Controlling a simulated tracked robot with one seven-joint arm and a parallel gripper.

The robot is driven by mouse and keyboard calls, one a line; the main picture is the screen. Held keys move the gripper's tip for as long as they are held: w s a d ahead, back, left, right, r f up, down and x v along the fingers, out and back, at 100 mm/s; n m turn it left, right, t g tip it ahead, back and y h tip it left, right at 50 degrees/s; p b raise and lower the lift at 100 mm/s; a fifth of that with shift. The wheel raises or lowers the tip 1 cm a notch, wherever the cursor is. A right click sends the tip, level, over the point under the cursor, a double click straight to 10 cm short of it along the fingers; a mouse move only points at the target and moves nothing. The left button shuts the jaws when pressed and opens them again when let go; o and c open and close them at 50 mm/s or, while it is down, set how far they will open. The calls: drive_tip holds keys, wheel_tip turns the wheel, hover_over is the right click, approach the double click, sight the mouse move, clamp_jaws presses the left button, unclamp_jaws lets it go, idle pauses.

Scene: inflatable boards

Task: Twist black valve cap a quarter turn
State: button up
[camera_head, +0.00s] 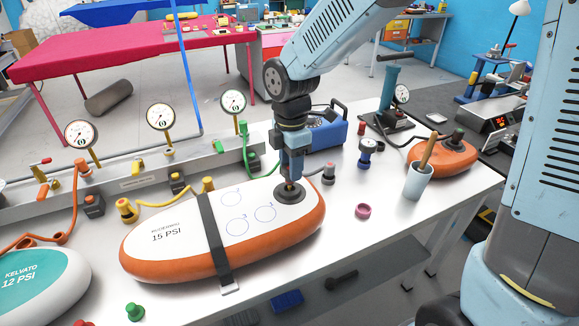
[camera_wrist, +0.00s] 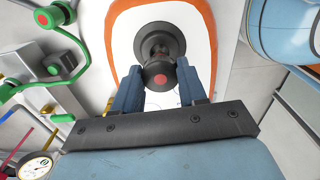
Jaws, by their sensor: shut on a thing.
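The black valve cap (camera_wrist: 159,75) sits on the round black valve base of the white and orange board marked 15 PSI (camera_head: 262,196). In the wrist view the cap shows a red dot on its top and lies between the two blue fingers of my gripper (camera_wrist: 158,82). My gripper (camera_head: 290,182) points straight down at the board's right end and is shut on the cap. In the head view the fingers hide most of the cap; the dark valve base (camera_head: 290,196) shows around them. The cap's turn angle cannot be told.
A dark strap (camera_head: 214,240) crosses the board. Gauges (camera_head: 160,116) and hoses stand on a rail behind it. A blue compressor (camera_head: 322,130), a pink ring (camera_head: 363,211), a cup (camera_head: 418,181) and an orange board (camera_head: 445,157) are to the right. A teal board (camera_head: 40,285) is at front left.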

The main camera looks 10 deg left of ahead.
drive_tip(key=shift+r, duration=0.1)
drive_tip(key=shift+r, duration=1.9)
